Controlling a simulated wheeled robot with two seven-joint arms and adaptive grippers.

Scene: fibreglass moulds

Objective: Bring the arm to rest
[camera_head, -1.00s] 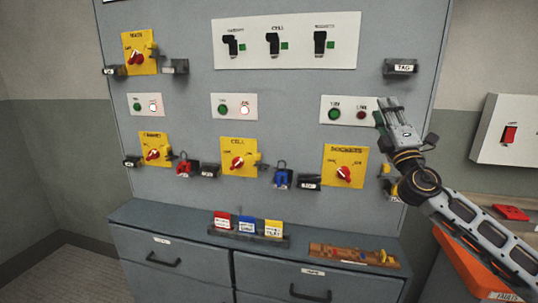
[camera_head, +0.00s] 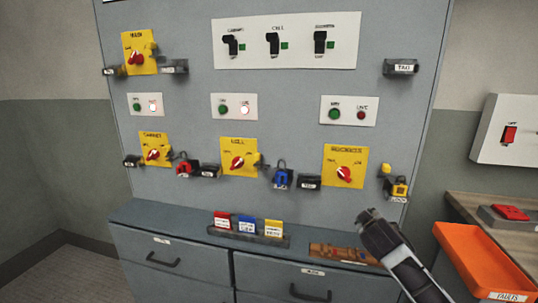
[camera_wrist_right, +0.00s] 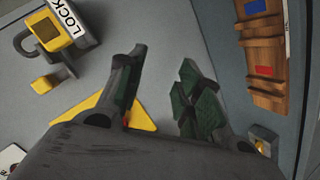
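My right gripper (camera_head: 372,218) is low at the right of the grey cabinet, in front of the ledge and the wooden board (camera_head: 336,252), whose right part it hides. In the right wrist view my gripper (camera_wrist_right: 163,62) shows its two fingers apart with nothing between them. A yellow padlock (camera_head: 399,189) hangs at a label holder on the panel's right edge, above and apart from the gripper; it also shows in the right wrist view (camera_wrist_right: 51,32). My left gripper is not in view.
The grey panel (camera_head: 290,100) carries yellow rotary switches, lamps and breakers. A blue padlock (camera_head: 283,179) and red padlock (camera_head: 186,168) hang on it. Coloured cards (camera_head: 246,226) stand on the ledge. An orange tray (camera_head: 480,262) is at the right, beside my forearm.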

